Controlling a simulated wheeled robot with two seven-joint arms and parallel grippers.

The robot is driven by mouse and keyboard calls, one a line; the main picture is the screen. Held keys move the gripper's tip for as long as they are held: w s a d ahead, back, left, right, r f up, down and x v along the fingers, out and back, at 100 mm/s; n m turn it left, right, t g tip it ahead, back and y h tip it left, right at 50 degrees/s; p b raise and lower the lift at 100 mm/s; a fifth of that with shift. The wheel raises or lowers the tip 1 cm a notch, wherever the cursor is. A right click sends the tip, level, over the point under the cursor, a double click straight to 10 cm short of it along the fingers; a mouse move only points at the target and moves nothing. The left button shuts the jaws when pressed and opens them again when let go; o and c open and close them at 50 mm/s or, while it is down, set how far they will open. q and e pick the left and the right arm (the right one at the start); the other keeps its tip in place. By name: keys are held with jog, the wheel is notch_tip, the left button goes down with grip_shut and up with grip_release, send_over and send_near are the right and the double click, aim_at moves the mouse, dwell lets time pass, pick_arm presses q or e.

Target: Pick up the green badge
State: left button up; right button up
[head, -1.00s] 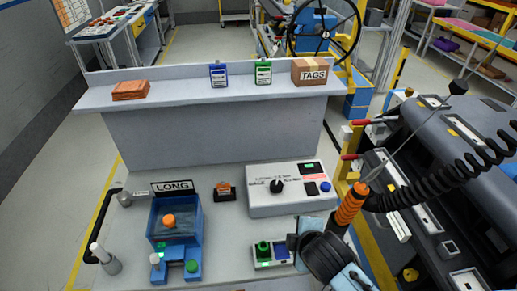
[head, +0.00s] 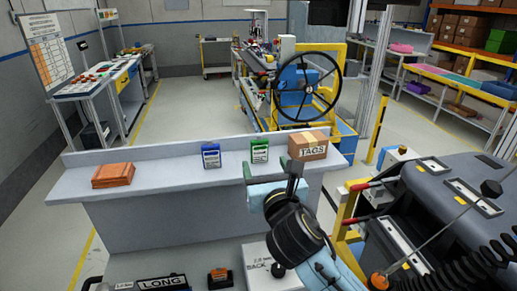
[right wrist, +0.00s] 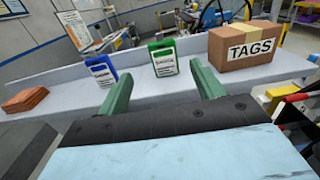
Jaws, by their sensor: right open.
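The green badge (head: 259,151) stands upright on the grey shelf (head: 130,194), between the blue badge (head: 211,156) and the TAGS box. In the right wrist view the green badge (right wrist: 163,58) shows ahead, beyond and between the two green fingers. My right gripper (head: 271,169) is in front of the shelf, close below the green badge and the box. It also shows in the right wrist view (right wrist: 163,88), its fingers spread apart and nothing between them. My left gripper is not in view.
The cardboard TAGS box (head: 308,146) stands just right of the green badge. A stack of orange-brown pieces (head: 113,175) lies at the shelf's left. A grey dashboard module (head: 440,190) with a coiled cable stands on the right. The shelf between stack and blue badge is clear.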

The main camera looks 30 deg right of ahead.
aim_at(260, 149)
jog(key=x, duration=0.4)
jog(key=p+x, duration=0.1)
jog(key=x, duration=0.4)
jog(key=shift+w+d+f, duration=0.2)
jog(key=shift+d, duration=0.1)
jog(key=c, duration=1.1)
